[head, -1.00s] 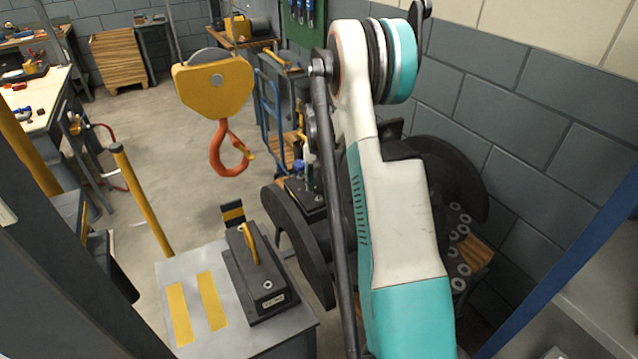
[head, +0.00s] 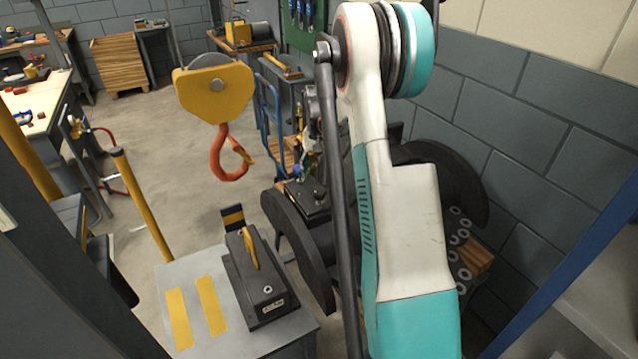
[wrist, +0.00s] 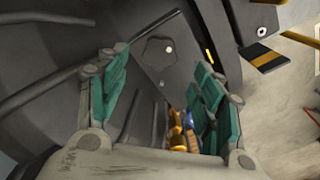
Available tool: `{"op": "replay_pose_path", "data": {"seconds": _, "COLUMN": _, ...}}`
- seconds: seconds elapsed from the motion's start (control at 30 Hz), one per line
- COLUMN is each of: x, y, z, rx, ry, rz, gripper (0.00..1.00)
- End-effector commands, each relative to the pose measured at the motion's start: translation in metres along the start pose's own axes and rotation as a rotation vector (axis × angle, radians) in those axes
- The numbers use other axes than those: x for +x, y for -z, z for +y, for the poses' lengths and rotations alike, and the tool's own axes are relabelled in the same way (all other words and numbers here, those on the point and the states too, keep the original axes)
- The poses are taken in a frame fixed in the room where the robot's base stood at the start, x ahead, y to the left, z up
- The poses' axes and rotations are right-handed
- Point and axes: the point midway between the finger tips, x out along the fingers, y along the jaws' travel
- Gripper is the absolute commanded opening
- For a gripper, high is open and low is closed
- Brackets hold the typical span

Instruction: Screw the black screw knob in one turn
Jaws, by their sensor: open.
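The black screw knob (wrist: 158,52) looks like a dark, many-sided cap with a small light spot, set on the dark casing (wrist: 60,50) in the wrist view. My gripper (wrist: 163,63) is open, its two teal-padded fingers on either side of the knob in the picture. In the head view the casing's dark curved flange (head: 290,235) shows beside my arm. My arm hides much of the casing, and I cannot make out the knob there.
A yellow crane block (head: 213,88) with an orange hook (head: 228,155) hangs left of my arm. A dark block with a yellow handle (head: 258,285) stands on a grey bench (head: 190,345) at the front. A block wall (head: 540,130) stands behind, at the right.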

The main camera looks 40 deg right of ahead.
Motion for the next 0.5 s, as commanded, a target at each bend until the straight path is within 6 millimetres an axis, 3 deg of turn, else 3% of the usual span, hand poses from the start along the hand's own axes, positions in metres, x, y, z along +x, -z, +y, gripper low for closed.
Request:
{"op": "replay_pose_path", "data": {"seconds": 0.2, "x": -0.038, "y": 0.000, "z": 0.000, "rx": 0.000, "ry": 0.000, "rz": 0.000, "gripper": 0.61}}
{"op": "replay_pose_path", "data": {"seconds": 0.5, "x": -0.055, "y": 0.000, "z": 0.000, "rx": 0.000, "ry": 0.000, "rz": 0.000, "gripper": 0.61}}
